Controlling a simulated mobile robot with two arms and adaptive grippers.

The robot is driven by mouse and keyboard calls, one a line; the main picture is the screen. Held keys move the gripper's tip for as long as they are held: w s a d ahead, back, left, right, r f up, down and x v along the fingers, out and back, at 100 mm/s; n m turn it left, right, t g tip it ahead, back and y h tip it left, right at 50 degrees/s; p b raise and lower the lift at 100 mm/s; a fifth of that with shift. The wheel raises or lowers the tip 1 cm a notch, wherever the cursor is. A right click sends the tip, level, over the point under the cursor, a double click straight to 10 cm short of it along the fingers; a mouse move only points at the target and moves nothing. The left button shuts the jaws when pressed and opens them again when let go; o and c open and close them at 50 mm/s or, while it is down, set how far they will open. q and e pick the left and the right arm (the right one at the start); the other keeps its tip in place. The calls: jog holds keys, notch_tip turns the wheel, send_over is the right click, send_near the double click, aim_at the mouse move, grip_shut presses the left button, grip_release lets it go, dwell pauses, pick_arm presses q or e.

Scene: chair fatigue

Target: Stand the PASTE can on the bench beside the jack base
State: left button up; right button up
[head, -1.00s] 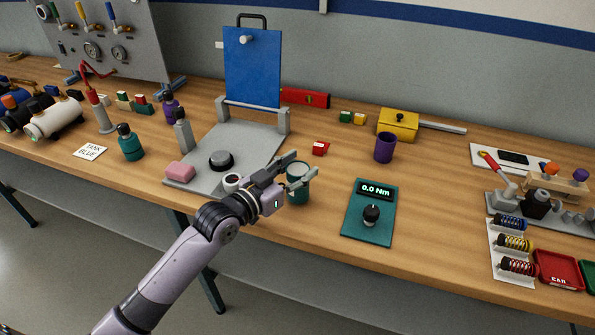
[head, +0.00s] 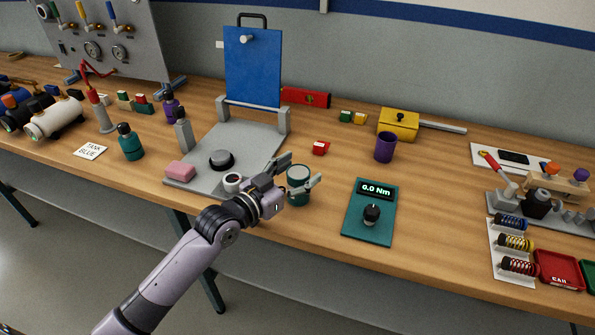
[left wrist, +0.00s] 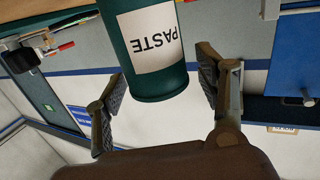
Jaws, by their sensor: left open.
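The PASTE can (head: 298,188) is a dark green can with a pale top. It appears to stand on the wooden bench, close to the right front edge of the grey base plate (head: 248,142). In the left wrist view the can (left wrist: 148,50) shows its white PASTE label upside down. My left gripper (head: 302,168) is open around the can, with a finger on each side. In the left wrist view both fingers stand apart from the can. I cannot tell which thing is the jack base. My right gripper is not in view.
A teal torque meter (head: 368,212) lies right of the can. A white cup (head: 232,181), a pink block (head: 180,170) and a black knob (head: 222,159) are on or near the grey plate. A purple cup (head: 385,147) stands further back. The bench's front edge is close.

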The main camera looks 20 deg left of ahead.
pick_arm(q)
jog(key=shift+r, duration=0.15)
jog(key=b+v, duration=0.1)
jog(key=v, duration=0.9)
jog(key=shift+s+a, duration=0.2)
jog(key=shift+s, duration=0.1)
jog(key=shift+s+a+b, duration=0.25)
jog(key=shift+s+b, duration=0.05)
jog(key=shift+s, duration=0.35)
